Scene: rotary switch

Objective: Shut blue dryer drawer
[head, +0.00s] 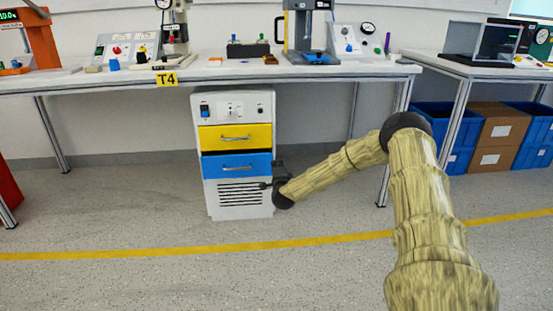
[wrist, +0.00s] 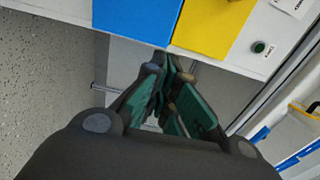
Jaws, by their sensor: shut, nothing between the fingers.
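The dryer (head: 210,205) is a white cabinet under the table, with a yellow drawer (head: 236,137) above a blue drawer (head: 236,165). The blue drawer has a horizontal bar handle (head: 238,167). I cannot tell whether its front stands out from the cabinet. In the wrist view the blue front (wrist: 135,15) and yellow front (wrist: 212,25) lie side by side at the top. My gripper (head: 266,185) is shut and empty near the cabinet's right edge, just below the blue drawer's right end. In the wrist view its dark green fingers (wrist: 168,72) point toward the drawers' edge; contact is unclear.
The table (head: 110,80) with instruments stands over the dryer, and its legs flank it. Blue crates (head: 432,120) and brown boxes (head: 495,130) stand under the right table. A yellow floor line (head: 170,252) crosses in front. The floor left of the dryer is clear.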

